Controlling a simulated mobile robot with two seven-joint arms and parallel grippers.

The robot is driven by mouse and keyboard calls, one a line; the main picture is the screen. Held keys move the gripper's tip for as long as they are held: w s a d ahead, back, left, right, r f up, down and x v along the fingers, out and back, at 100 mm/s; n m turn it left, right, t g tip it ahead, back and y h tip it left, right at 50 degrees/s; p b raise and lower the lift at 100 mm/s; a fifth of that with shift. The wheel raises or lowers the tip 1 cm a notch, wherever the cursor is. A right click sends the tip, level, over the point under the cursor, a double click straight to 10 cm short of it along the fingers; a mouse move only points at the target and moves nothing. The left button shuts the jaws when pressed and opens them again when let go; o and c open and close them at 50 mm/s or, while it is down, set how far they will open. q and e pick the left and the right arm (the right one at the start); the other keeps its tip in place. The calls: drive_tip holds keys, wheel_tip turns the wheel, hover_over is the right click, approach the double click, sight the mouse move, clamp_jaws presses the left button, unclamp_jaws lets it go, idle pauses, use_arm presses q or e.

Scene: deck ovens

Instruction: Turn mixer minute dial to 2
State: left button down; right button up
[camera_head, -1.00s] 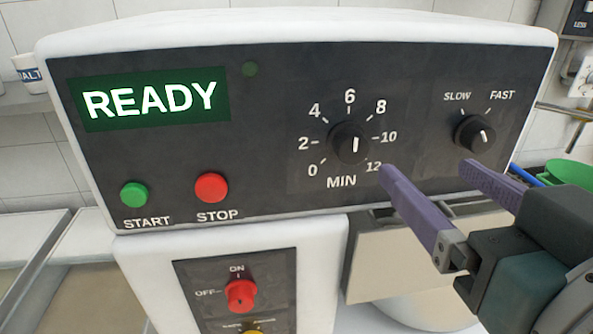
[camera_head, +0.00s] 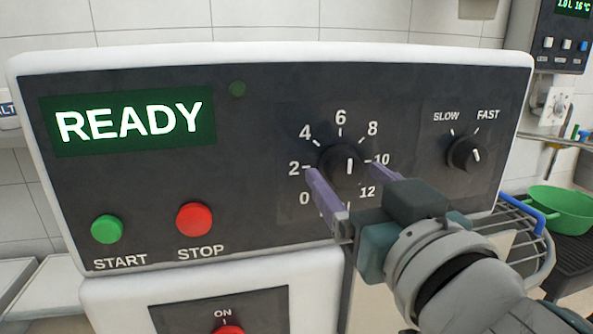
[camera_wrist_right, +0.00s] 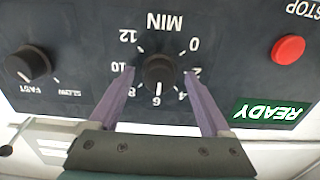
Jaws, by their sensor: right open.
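The minute dial (camera_head: 338,166) is a black knob on the mixer's dark panel, ringed by numbers from 0 to 12. Its white mark looks upright, toward the 6. It also shows upside down in the right wrist view (camera_wrist_right: 159,70). My right gripper (camera_head: 346,172) is open, with one purple finger on each side of the knob. In the right wrist view the fingertips (camera_wrist_right: 159,75) flank the knob with a gap on both sides. The left finger's tip is near the 2. The display (camera_head: 130,120) reads READY. My left gripper is out of view.
The slow/fast knob (camera_head: 466,154) is to the right on the same panel. A green start button (camera_head: 107,229) and a red stop button (camera_head: 194,219) are at lower left. A green bowl (camera_head: 562,208) stands at far right beside a wire rack (camera_head: 520,225).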

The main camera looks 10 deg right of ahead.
drive_tip(key=shift+w, duration=0.35)
drive_tip(key=shift+c, duration=0.4)
clamp_jaws()
